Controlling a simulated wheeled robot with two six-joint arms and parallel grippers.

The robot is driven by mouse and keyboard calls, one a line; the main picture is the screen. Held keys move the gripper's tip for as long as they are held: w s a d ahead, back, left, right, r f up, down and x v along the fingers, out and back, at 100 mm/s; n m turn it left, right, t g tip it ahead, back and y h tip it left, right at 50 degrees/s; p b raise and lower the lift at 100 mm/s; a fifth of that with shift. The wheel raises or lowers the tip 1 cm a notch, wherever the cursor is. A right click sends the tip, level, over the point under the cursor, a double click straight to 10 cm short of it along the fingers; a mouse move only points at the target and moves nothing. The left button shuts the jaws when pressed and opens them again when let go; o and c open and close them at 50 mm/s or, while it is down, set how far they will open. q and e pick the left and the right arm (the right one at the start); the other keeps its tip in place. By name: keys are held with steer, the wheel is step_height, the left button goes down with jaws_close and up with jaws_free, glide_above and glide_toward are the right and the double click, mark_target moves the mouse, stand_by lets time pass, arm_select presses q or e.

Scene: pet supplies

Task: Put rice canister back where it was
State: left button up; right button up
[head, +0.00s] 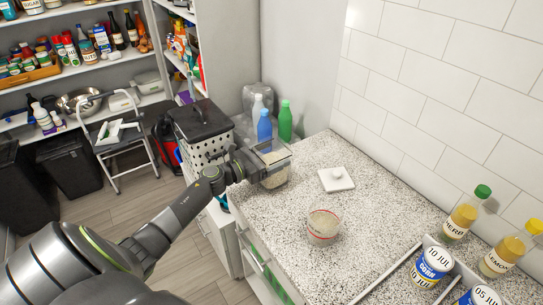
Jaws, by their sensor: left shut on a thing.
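A clear canister with pale rice in it (276,172) is at the counter's left edge, towards the back. My left gripper (259,164) is shut on its left side. The canister looks upright; I cannot tell whether its base touches the counter. A white square lid with a round knob (337,179) lies on the counter to its right. A clear cup with a red line and pale grains inside (323,227) stands nearer to me. My right gripper is out of view.
White, blue (264,128) and green bottles (285,121) stand behind the canister, beside a black-lidded bin (198,120).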

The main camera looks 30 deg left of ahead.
arm_select(q)
steer(key=o, duration=1)
steer(key=shift+c, duration=0.2)
steer(key=shift+s+r, duration=0.1)
steer(key=b+v, duration=0.1)
steer(key=v, duration=0.2)
steer(key=b+v, duration=0.2)
steer(key=v, duration=0.1)
steer(key=b+v, duration=0.1)
steer(key=v, duration=0.2)
steer(key=shift+s+f+b, duration=0.1)
steer(key=shift+f+b, duration=0.2)
steer(key=shift+f, duration=0.05)
steer(key=shift+r+b+v, duration=0.25)
steer(key=shift+b+v, duration=0.25)
steer(key=shift+v, duration=0.85)
steer(key=shift+a, duration=0.1)
